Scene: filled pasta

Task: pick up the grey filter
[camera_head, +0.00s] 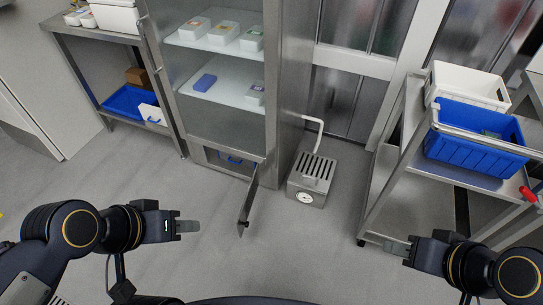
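A grey metal box (310,183) with dark slots on top, a round dial on its front and a white pipe at its back stands on the floor by the cabinet. I cannot tell whether it is the grey filter; no other thing in view is clearly that filter. My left gripper (189,226) is over the floor to the left of the box, apart from it and empty. My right gripper (396,247) is over the floor to its right, near the cart, also empty. The finger gap of neither gripper can be made out.
A steel cabinet (283,100) holds small boxes on shelves; its low door (247,208) stands open into the floor space. A steel cart (385,190) at right carries a blue crate (470,150) and a white crate (470,84). A table stands at left.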

